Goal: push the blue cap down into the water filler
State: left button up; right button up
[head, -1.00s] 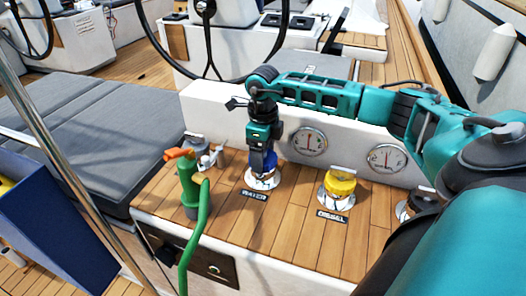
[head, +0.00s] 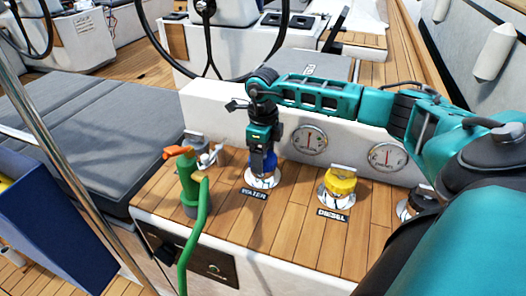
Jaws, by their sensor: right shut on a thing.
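The blue cap (head: 266,169) is at the water filler (head: 262,181), a round metal fitting on the teak top above the WATER label. My right gripper (head: 262,163) points straight down from above and is shut on the blue cap. The fingers hide part of the cap, and I cannot tell how deep it sits in the filler. My left gripper is not in view.
The yellow cap (head: 340,182) stands on the diesel filler to the right. A green hose nozzle (head: 188,180) with an orange tip stands close on the left. Two round gauges (head: 309,139) are on the white wall behind. Bare teak (head: 285,225) lies in front.

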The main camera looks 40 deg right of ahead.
jog(key=o, duration=0.9)
